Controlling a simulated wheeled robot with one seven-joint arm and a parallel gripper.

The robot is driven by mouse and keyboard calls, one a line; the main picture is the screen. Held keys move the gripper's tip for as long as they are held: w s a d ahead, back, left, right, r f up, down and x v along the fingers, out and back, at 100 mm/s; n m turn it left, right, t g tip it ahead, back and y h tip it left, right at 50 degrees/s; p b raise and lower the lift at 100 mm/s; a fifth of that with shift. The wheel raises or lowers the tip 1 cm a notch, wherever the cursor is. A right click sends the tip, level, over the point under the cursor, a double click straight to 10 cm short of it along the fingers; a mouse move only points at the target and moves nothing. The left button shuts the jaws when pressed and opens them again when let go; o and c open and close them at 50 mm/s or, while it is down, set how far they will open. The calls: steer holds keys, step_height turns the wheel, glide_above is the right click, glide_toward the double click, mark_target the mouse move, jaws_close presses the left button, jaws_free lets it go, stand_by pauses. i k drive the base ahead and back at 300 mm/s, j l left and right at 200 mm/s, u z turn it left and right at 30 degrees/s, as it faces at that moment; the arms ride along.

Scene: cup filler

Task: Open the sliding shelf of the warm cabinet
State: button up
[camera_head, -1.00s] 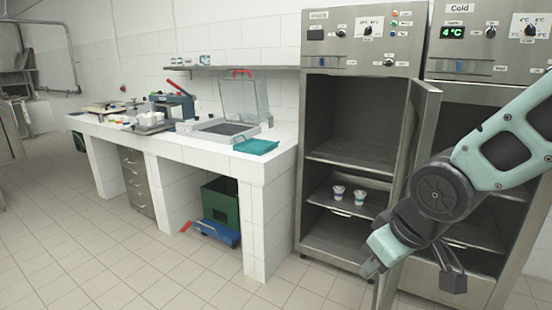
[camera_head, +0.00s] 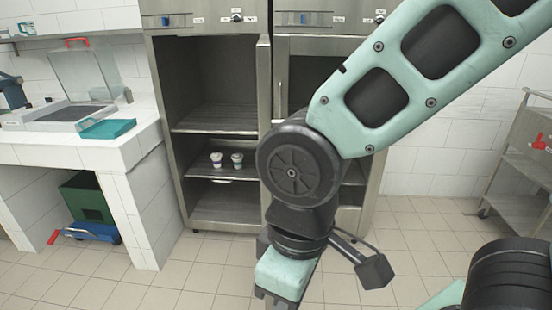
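The warm cabinet (camera_head: 180,110) is the left of two steel cabinets, and its interior is open to view. Its door (camera_head: 264,85) stands swung open, seen nearly edge-on at the right of the opening. The sliding shelf (camera_head: 201,172) is at mid-height inside, with two small white cups (camera_head: 216,160) on it. I cannot tell exactly how far it is pulled out. My gripper (camera_head: 280,300) hangs low in front of the cabinets, pointing down at the bottom edge. It is apart from the shelf, and its fingers are cut off by the frame.
The cold cabinet (camera_head: 325,45) stands to the right, largely behind my arm. A white tiled counter (camera_head: 90,148) with a teal tray (camera_head: 108,128) is at the left. A green crate (camera_head: 85,198) sits below it. A steel cart (camera_head: 520,165) stands far right. Floor before the warm cabinet is clear.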

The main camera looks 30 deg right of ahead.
mark_target(202, 167)
steer(key=i+l, duration=0.1)
steer(key=l, duration=0.25)
steer(key=i+l, duration=0.1)
steer(key=l, duration=0.25)
steer(key=i+l, duration=0.1)
steer(key=l, duration=0.25)
steer(key=i+j, duration=0.15)
steer(key=j, duration=0.25)
steer(key=i+j, duration=0.1)
steer(key=j, duration=0.35)
steer(key=i+j, duration=0.15)
steer(key=j, duration=0.25)
steer(key=i+j, duration=0.15)
steer(key=j, duration=0.3)
steer(key=i+j, duration=0.15)
steer(key=j, duration=0.25)
steer(key=i+j, duration=0.1)
steer(key=j, duration=0.35)
steer(key=i+j, duration=0.15)
steer(key=i, duration=0.5)
steer(key=i+j, duration=0.15)
steer(key=i, duration=0.5)
steer(key=i+l, duration=0.45)
steer(key=i, duration=0.1)
